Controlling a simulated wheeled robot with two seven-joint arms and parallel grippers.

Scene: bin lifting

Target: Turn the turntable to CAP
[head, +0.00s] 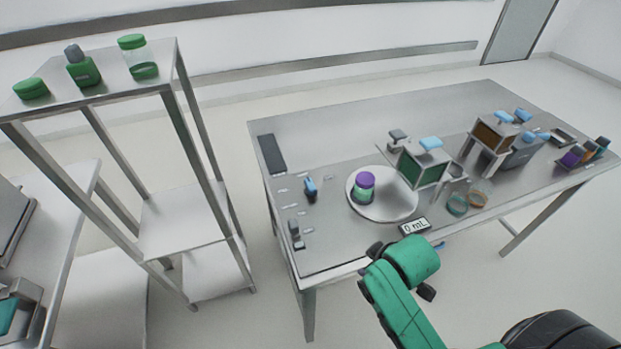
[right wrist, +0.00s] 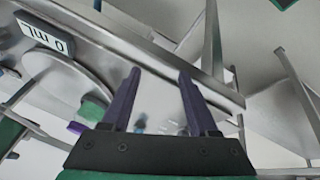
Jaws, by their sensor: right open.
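The turntable is a round white disc (head: 400,207) on the grey table; it also shows in the right wrist view (right wrist: 62,78). A green jar with a purple cap (head: 364,184) stands upright on its left part. A small blue-topped handle (head: 310,186) and a grey one (head: 294,231) stand left of the disc among small labels, too small to read. My right gripper (right wrist: 160,74) is open and empty near the table's front edge, apart from the turntable. In the head view my arm largely hides it. My left gripper is not in view.
A display reading 0 mL (head: 415,226) sits at the table's front edge. Stations with a green box (head: 422,168) and a brown box (head: 494,133) stand right of the turntable. A shelf (head: 115,80) with green containers is at left. The table's back middle is bare.

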